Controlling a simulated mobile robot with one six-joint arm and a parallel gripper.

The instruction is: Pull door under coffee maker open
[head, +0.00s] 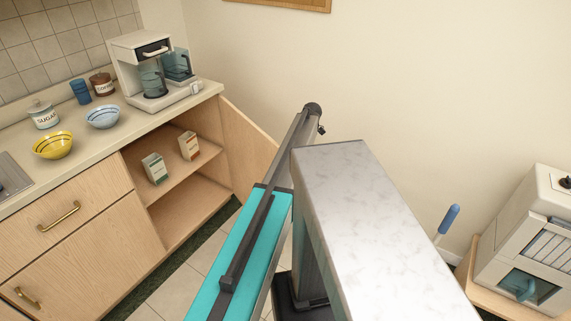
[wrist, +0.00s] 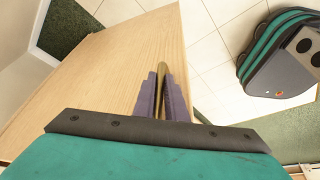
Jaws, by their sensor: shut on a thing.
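The coffee maker (head: 155,70) stands on the counter at the upper left in the head view. The wooden door (head: 247,142) under it stands wide open, swung out to the right towards the wall. The cabinet's inside shows, with a shelf (head: 180,170). In the wrist view the door's wooden face (wrist: 115,75) fills the left and middle. My gripper (wrist: 162,72) is shut on the brass door handle (wrist: 161,76), which shows between its fingers near the door's edge. In the head view the gripper is hidden behind my arm.
Two small cartons (head: 155,168) stand on the shelf. A closed drawer (head: 75,205) and another door (head: 90,262) are at the left. Bowls (head: 52,145) and jars stand on the counter. The wall (head: 400,80) is close behind the open door. A white appliance (head: 525,240) stands at the right.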

